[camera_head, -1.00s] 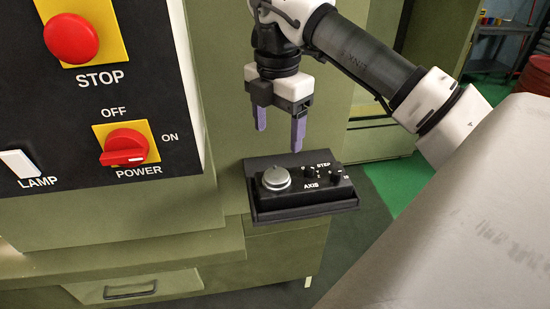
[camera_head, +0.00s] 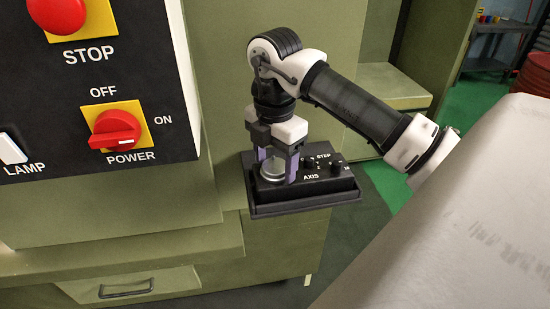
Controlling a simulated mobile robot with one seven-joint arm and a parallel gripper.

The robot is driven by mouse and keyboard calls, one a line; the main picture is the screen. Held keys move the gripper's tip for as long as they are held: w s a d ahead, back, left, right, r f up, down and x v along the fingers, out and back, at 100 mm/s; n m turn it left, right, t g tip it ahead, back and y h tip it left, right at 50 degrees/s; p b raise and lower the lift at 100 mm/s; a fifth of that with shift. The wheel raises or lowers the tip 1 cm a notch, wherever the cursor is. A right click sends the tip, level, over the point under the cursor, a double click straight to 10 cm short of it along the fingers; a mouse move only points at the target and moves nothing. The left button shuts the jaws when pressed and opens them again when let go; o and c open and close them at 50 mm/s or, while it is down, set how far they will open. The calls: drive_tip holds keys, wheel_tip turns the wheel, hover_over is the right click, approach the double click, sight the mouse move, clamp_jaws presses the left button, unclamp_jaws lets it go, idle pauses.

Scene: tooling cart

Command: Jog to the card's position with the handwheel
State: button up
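The handwheel is a silver round knob (camera_head: 272,172) on the left of a black pendant box (camera_head: 300,193) with AXIS and STEP labels. My gripper (camera_head: 277,170) is lowered from above over the handwheel. Its two purple fingers stand on either side of the knob, one left and one right. They partly hide it. Whether the fingers touch the knob cannot be told. Small black AXIS and STEP knobs (camera_head: 336,169) sit to the right of the gripper. No card can be made out.
A black control panel with a red STOP button (camera_head: 57,12), a red POWER switch (camera_head: 115,131) and a white LAMP switch (camera_head: 11,149) is at left. A drawer handle (camera_head: 125,290) is below. A large pale surface (camera_head: 460,210) fills the right.

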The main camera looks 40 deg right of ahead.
drive_tip(key=c, duration=0.7)
drive_tip(key=shift+c, duration=0.2)
drive_tip(key=shift+f+n+b, duration=0.1)
drive_tip(key=shift+n+b, duration=0.2)
drive_tip(key=shift+b, duration=0.05)
drive_tip(key=shift+f+n+b, duration=0.1)
drive_tip(key=shift+n+b, duration=0.4)
drive_tip(key=shift+b, duration=0.15)
drive_tip(key=shift+n+b, duration=1.1)
drive_tip(key=shift+n, duration=0.1)
drive_tip(key=n+b, duration=0.1)
drive_tip(key=n, duration=0.2)
drive_tip(key=shift+b, duration=0.4)
drive_tip(key=shift+n+b, duration=0.55)
drive_tip(key=shift+n, duration=1.15)
drive_tip(key=shift+r, duration=0.2)
